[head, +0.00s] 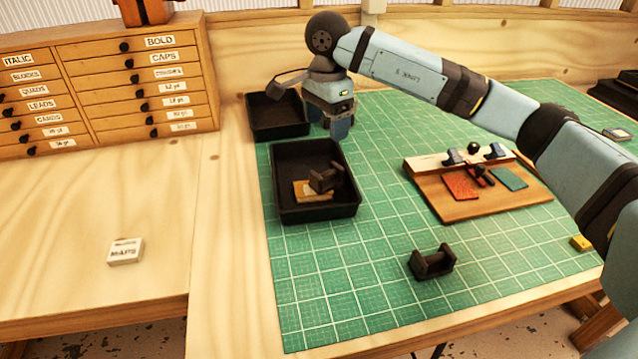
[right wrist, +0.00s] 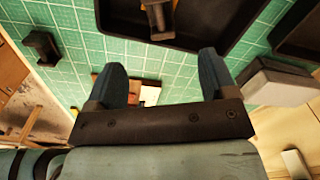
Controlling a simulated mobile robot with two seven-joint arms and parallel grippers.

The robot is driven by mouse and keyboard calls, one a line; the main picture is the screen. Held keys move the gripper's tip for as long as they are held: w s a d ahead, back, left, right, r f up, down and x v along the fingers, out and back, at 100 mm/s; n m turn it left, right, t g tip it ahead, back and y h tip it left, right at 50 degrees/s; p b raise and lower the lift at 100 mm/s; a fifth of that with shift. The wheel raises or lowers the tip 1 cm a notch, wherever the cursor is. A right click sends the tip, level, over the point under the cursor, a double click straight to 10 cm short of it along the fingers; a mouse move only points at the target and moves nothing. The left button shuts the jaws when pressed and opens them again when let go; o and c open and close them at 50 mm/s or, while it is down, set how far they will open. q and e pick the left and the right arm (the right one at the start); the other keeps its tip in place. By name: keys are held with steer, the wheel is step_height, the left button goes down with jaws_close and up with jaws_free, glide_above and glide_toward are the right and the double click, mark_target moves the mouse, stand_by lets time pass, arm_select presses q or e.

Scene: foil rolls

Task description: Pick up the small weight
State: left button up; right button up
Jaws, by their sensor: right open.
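Two dark, spool-shaped weights show in the head view. One weight (head: 326,179) is in the near black tray (head: 343,211), at a yellowish card (head: 303,191). The other weight (head: 432,263) sits on the green mat nearer the front. I cannot tell which is the smaller. In the right wrist view, the tray weight (right wrist: 158,16) shows at the top, partly cut off, and the mat weight (right wrist: 42,47) at upper left. My right gripper (head: 341,130) is open and empty, raised near the far end of the near tray. My left gripper is not in view.
A second black tray (head: 278,131) stands behind the near one. A wooden board (head: 478,190) with red and green pieces lies to the right. A drawer cabinet (head: 100,90) stands at the left. The front-left part of the mat is clear.

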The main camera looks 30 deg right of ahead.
mark_target(327, 172)
step_height(327, 172, down, 9)
steer(key=shift+f, duration=0.1)
steer(key=f, duration=0.5)
steer(key=shift+d, duration=0.2)
steer(key=shift+c, duration=0.4)
steer(key=shift+r, duration=0.1)
jaws_close()
